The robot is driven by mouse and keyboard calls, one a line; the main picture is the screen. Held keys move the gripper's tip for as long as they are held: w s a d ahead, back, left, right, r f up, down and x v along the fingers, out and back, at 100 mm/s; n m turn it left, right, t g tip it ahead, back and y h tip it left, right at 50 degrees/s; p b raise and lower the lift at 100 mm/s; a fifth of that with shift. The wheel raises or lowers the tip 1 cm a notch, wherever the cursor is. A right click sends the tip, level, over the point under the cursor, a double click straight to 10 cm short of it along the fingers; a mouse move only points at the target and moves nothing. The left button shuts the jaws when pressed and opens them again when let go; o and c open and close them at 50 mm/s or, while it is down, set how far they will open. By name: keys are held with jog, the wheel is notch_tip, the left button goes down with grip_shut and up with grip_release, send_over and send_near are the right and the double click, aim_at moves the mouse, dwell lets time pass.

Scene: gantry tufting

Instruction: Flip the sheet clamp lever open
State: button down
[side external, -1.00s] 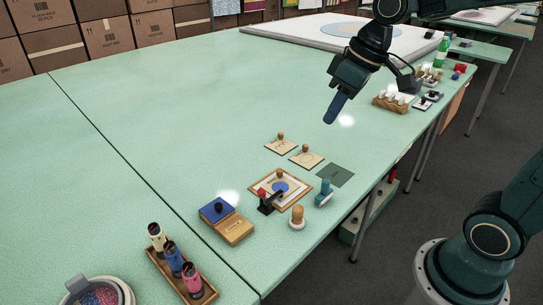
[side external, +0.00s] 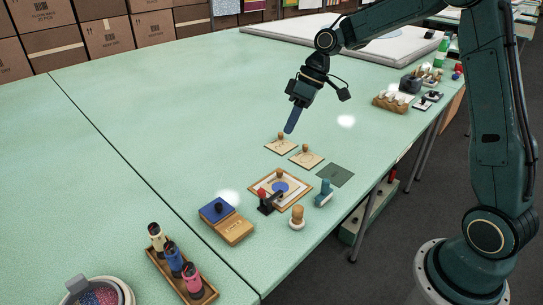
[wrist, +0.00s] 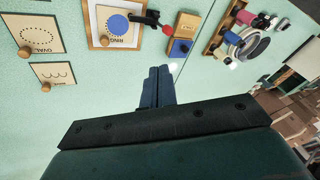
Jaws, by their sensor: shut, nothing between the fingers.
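The sheet clamp is a small black lever clamp (side external: 265,206) with a red knob (side external: 261,191), at the near left edge of a wood-framed sheet (side external: 257,185) with a blue circle. A black bar reaches from the clamp over the frame. In the wrist view the black clamp (wrist: 147,18) and its red knob (wrist: 168,30) sit at the top, beside the frame (wrist: 92,28) marked RING. I cannot tell the exact lever angle. My gripper (side external: 289,130) is shut and empty above the table, beyond the clamp and apart from it. Its blue fingers (wrist: 158,72) point toward the table.
Two pattern cards with wooden knobs (side external: 281,146) (side external: 312,160) lie between my gripper and the frame. A wooden box with a blue pad (side external: 225,225), a knobbed stamp (side external: 297,220) and a teal tool (side external: 324,195) stand near the clamp.

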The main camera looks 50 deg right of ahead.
jog(key=w+d+f+y, duration=0.1)
jog(key=w+d+f, duration=0.1)
jog(key=f, duration=0.3)
jog(key=shift+w+n+g, duration=0.3)
jog(key=shift+w+n, duration=0.1)
jog(key=shift+w, duration=0.1)
jog(key=shift+a+f, duration=0.1)
jog(key=shift+s+a+f, duration=0.15)
jog(key=shift+a+f, duration=1.2)
jog(key=shift+f, duration=0.25)
jog(key=shift+s+a+f, duration=0.1)
jog(key=shift+a+f, duration=1.3)
jog(key=shift+f, duration=0.2)
jog(key=shift+s+a+f, duration=0.15)
jog(key=shift+a+f, duration=1.2)
jog(key=shift+f, duration=0.25)
